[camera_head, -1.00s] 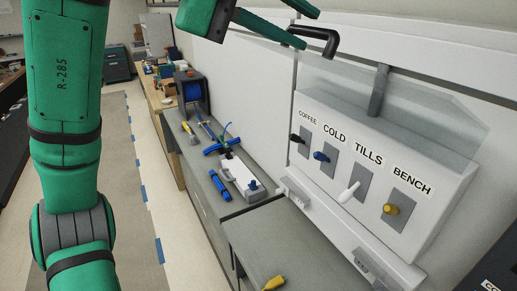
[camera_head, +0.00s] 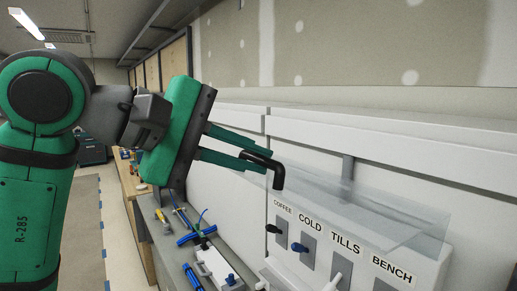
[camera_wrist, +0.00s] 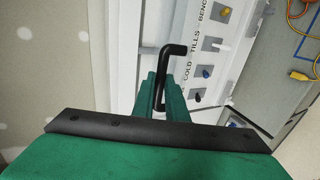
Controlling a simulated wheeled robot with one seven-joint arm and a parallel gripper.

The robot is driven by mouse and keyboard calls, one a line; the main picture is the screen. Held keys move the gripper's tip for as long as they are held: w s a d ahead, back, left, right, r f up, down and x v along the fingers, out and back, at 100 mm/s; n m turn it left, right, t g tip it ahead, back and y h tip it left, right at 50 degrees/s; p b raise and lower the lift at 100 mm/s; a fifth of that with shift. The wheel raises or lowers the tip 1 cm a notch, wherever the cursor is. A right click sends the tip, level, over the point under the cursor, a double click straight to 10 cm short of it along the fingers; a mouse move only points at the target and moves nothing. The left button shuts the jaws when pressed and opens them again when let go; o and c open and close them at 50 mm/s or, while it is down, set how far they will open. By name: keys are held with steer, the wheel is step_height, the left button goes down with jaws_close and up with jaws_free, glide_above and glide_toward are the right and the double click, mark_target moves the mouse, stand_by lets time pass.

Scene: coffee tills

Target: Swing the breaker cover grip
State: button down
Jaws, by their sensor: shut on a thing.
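The breaker cover (camera_head: 385,212) is a clear sheet standing out above the white breaker panel (camera_head: 432,260). Its grip (camera_head: 277,178) is a black bent bar at the cover's left end. My gripper (camera_head: 258,159) is shut on the grip, its two green fingers reaching in from the left. In the wrist view the black grip (camera_wrist: 174,50) rises from between the fingertips (camera_wrist: 162,85) and bends right. Below the cover are switches labelled COFFEE (camera_head: 273,229), COLD (camera_head: 298,247), TILLS (camera_head: 333,283) and BENCH.
A grey bench (camera_head: 160,235) to the left holds a white device (camera_head: 215,268) and blue and yellow tools. A pale ledge (camera_head: 400,155) runs along the wall above the panel. An open aisle lies at the far left, partly behind my arm.

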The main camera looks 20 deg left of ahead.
steer(key=shift+s+a+f, duration=0.2)
steer(key=shift+f, duration=0.1)
steer(key=shift+s+a+f, duration=0.3)
steer(key=shift+s+f, duration=0.05)
steer(key=shift+f, duration=0.5)
steer(key=shift+s+a+f, duration=0.25)
steer(key=shift+s+f, duration=0.15)
steer(key=shift+f, duration=0.4)
steer(key=shift+s+a+f, duration=0.3)
steer(key=shift+s+f, duration=0.05)
steer(key=shift+f, duration=0.5)
steer(key=shift+s+a+f, duration=0.15)
steer(key=shift+s+f, duration=0.05)
steer(key=shift+f, duration=0.75)
steer(key=shift+s+a+f, duration=0.1)
steer(key=shift+s+f, duration=0.05)
steer(key=shift+f, duration=0.75)
steer(key=shift+s+a+f, duration=0.15)
steer(key=shift+s+f, duration=0.05)
steer(key=shift+f, duration=0.75)
